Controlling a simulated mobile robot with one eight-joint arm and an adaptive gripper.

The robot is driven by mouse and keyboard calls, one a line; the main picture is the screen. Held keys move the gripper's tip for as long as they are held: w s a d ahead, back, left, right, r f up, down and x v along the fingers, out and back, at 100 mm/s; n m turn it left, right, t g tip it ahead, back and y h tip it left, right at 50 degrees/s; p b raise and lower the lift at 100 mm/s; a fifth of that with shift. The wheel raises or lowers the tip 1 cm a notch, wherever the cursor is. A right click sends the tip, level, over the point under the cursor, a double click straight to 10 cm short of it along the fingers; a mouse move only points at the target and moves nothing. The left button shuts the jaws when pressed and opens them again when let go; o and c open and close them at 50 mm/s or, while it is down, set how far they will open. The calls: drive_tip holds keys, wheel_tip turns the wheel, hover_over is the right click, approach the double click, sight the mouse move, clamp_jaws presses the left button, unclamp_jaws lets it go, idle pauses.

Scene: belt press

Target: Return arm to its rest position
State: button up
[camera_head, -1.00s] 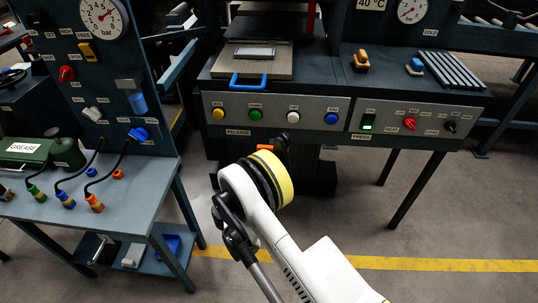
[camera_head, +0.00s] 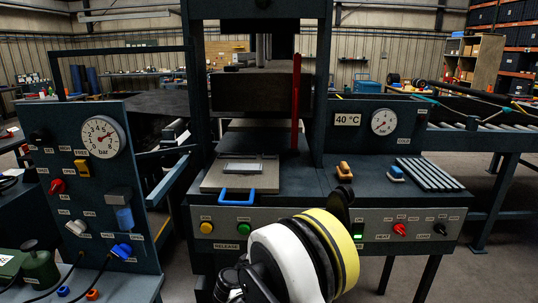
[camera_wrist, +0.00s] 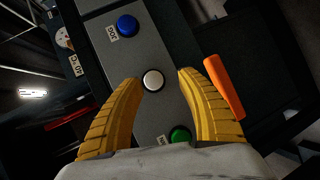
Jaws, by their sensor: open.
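My gripper (camera_wrist: 160,78) shows in the wrist view with its two yellow ribbed fingers apart and nothing between them. Past the fingertips is the press's grey control panel (camera_wrist: 128,50), with a white button (camera_wrist: 153,80) lined up in the gap. A blue button (camera_wrist: 127,25) and a green button (camera_wrist: 180,134) lie to either side along the panel. Whether the fingertips touch the panel cannot be told. In the head view my white arm with a yellow band covers part of the panel's front (camera_head: 280,213), and the gripper's fingers are hidden there.
The belt press (camera_head: 318,90) stands ahead, with a blue-handled plate (camera_head: 212,180), an orange-handled tool (camera_head: 344,170) and a red upright bar (camera_head: 296,95). A gauge board (camera_head: 72,165) stands at left. An orange bar (camera_wrist: 224,88) is right of the fingers in the wrist view.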

drive_tip(key=s+d+r+m+g+y, duration=0.3)
drive_tip(key=s+d+r+m+g, duration=0.2)
drive_tip(key=s+d+r, duration=0.85)
drive_tip(key=s+d+m+y, duration=0.3)
drive_tip(key=s+m+y, duration=0.1)
drive_tip(key=s, duration=1.8)
drive_tip(key=shift+d+r+m+g, duration=0.2)
drive_tip(key=shift+r+m+g, duration=0.15)
drive_tip(key=shift+m, duration=0.25)
